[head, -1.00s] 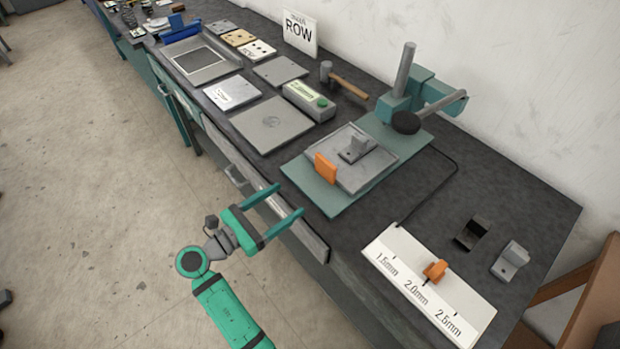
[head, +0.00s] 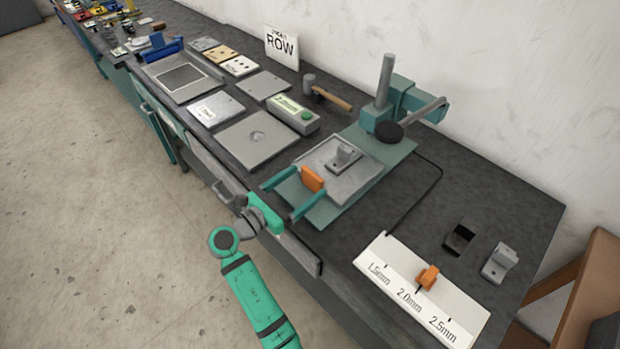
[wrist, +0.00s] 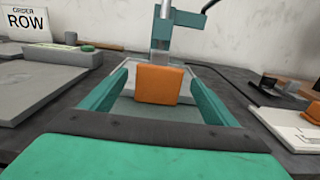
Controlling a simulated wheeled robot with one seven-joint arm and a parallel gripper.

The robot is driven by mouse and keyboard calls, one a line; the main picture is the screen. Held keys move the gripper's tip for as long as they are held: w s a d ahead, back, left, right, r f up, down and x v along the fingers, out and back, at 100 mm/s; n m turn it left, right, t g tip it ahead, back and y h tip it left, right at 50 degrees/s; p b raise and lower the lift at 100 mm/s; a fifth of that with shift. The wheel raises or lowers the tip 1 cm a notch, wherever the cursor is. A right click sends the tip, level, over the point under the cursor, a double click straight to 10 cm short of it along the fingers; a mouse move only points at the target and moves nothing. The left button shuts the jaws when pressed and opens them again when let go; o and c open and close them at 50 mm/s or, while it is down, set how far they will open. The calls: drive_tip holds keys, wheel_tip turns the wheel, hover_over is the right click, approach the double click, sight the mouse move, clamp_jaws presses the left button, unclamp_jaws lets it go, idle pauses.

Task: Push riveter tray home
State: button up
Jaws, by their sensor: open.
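The riveter tray (head: 352,187) is a grey plate with an orange handle (head: 312,179) on its front edge. It lies on the riveter's teal base (head: 335,214), and a small grey bracket (head: 345,157) sits on it. The riveter's post and dark round head (head: 389,132) stand behind the tray, apart from it. My gripper (head: 296,197) is open, with its teal fingers on either side of the orange handle. In the wrist view the handle (wrist: 160,84) stands between the fingers, with gaps on both sides. The handle hides part of the tray there.
A thickness scale (head: 420,292) with an orange slider lies at the front right, near a black block (head: 459,239) and a grey bracket (head: 499,263). A green-button box (head: 293,115) and a flat plate (head: 258,141) lie left of the riveter. A hammer (head: 328,94) lies behind.

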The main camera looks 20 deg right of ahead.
sight(311, 179)
drive_tip(key=shift+x, duration=1.65)
